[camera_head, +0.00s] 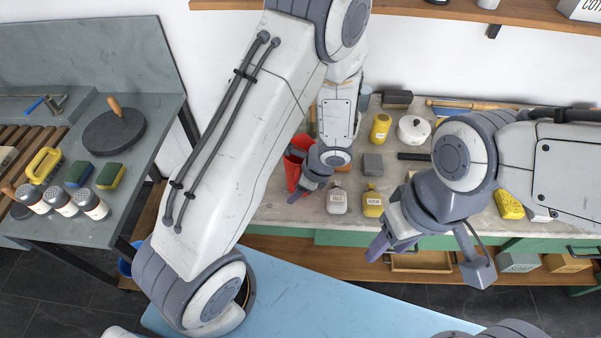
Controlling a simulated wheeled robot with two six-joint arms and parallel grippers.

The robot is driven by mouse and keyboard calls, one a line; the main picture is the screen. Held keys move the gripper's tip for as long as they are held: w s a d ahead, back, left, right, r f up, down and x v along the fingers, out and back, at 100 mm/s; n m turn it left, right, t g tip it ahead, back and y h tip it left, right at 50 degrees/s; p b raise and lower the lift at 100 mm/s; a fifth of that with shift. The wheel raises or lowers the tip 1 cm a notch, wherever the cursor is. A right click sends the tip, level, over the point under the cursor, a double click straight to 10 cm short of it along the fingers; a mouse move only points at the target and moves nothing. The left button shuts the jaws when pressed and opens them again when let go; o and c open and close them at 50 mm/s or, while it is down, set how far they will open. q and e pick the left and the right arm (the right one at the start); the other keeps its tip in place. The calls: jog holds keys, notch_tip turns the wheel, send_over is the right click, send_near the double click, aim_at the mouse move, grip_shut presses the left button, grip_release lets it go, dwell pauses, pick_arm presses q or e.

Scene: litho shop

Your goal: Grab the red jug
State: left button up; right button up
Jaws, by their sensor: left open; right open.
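The red jug (292,172) stands on the stone-topped bench, left of the middle of the head view. My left arm and gripper hide much of it; its handle cannot be made out. My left gripper (312,189) is open and right beside the jug, overlapping its right side in the picture. I cannot tell whether they touch. My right gripper (428,260) is open and empty, well to the right of the jug and in front of the bench edge.
A white bottle (337,201) and a yellow bottle (373,203) stand just right of the jug. A yellow can (380,128), white pot (413,130) and grey block (373,163) are behind. A side table (150,145) at left holds sponges and shakers.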

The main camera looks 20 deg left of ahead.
pick_arm(q)
jog(key=shift+f, duration=0.15)
grip_shut()
dwell(1.4)
